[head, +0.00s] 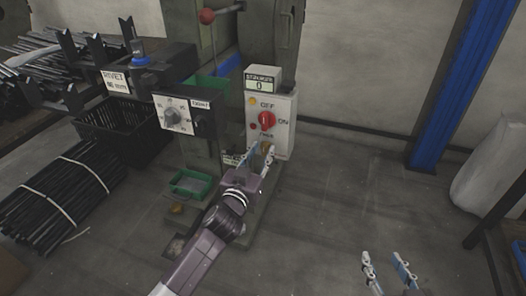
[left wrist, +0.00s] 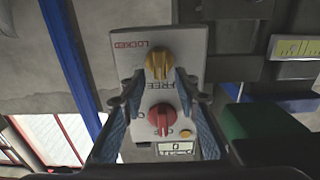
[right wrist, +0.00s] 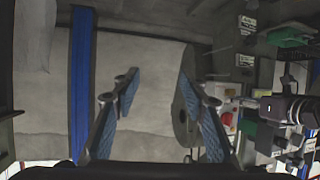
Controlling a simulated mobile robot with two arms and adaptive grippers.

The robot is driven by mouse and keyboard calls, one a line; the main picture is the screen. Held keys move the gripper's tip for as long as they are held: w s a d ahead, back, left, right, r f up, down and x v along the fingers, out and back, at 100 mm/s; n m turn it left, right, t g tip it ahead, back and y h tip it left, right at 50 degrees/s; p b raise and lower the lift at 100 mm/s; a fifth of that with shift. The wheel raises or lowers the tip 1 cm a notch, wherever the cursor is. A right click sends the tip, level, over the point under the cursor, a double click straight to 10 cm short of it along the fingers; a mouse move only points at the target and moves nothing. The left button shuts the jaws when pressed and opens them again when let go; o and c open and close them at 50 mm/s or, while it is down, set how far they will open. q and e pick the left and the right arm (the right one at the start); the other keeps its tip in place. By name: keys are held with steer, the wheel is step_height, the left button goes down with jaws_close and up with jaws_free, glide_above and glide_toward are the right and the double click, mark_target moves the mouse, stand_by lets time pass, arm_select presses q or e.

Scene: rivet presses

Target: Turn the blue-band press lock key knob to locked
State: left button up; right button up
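A yellow key knob (left wrist: 158,65) sits on a white control box (left wrist: 133,60) in the left wrist view, between a red LOCKED label and a FREE label. Which label it points to is unclear. The box also shows in the head view (head: 284,108), where my arm hides the key knob. My left gripper (head: 261,158) is open at the box's lower part. In the left wrist view its fingertips (left wrist: 158,82) stand either side of the knob, with no clear contact. My right gripper (head: 387,270) is open and empty, well away from the box.
A red switch (head: 266,121) sits above my left gripper, under a counter display (head: 262,86). A dial box (head: 172,115) and green tray (head: 190,186) are to the left. A blue post (head: 457,85) stands right. The floor between is clear.

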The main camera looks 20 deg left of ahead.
arm_select(q)
steer(key=shift+w, duration=0.7)
jaws_close()
arm_select(e)
steer(key=shift+w+a+r+t, duration=0.2)
steer(key=shift+w+r+t, duration=0.15)
steer(key=shift+r, duration=0.35)
